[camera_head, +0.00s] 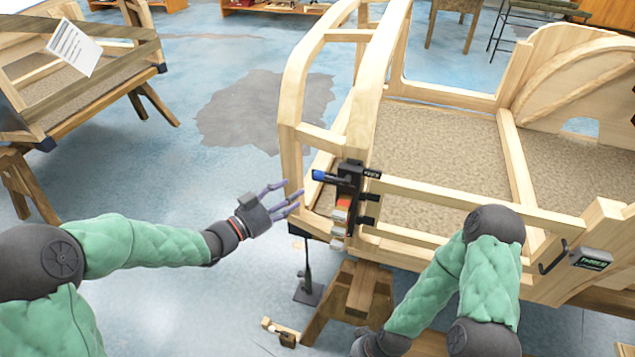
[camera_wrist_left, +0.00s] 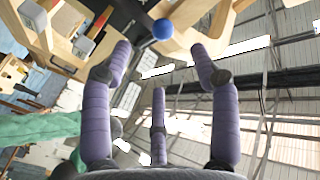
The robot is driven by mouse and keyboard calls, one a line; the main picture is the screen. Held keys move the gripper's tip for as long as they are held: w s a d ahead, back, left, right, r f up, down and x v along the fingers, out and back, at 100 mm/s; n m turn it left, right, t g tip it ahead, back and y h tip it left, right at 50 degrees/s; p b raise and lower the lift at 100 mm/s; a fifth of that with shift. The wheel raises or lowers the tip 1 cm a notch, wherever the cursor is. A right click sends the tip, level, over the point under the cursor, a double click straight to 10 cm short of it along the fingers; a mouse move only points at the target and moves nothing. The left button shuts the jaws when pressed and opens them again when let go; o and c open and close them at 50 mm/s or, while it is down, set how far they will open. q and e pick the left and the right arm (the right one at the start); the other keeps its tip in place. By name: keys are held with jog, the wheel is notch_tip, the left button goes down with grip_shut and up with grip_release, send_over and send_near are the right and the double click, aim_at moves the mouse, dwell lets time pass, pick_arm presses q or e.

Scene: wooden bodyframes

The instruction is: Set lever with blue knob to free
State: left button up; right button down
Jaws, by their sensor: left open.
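The blue knob (camera_head: 318,175) is at the left end of a black lever (camera_head: 334,178) on a black bracket, fixed to the corner post of the wooden bodyframe (camera_head: 455,190). In the left wrist view the blue knob (camera_wrist_left: 162,29) shows at the top, just beyond the fingertips. My left gripper (camera_head: 284,194) is open, with its purple fingers spread. It is left of the knob and slightly lower in the head view, apart from it and empty. My right arm (camera_head: 430,290) reaches down at the lower right, and its gripper is out of the picture.
Coloured blocks (camera_head: 341,215) sit on the post below the lever. A wooden trestle (camera_head: 355,292) supports the frame corner. A black hook (camera_head: 552,258) and a labelled dark box (camera_head: 590,259) are at the right.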

aim_at(319, 175)
pick_arm(q)
jog(key=b+x, duration=0.1)
jog(key=x, duration=0.9)
jog(key=shift+w+b, duration=0.15)
jog(key=shift+b, duration=0.25)
jog(key=shift+f, duration=0.1)
grip_shut()
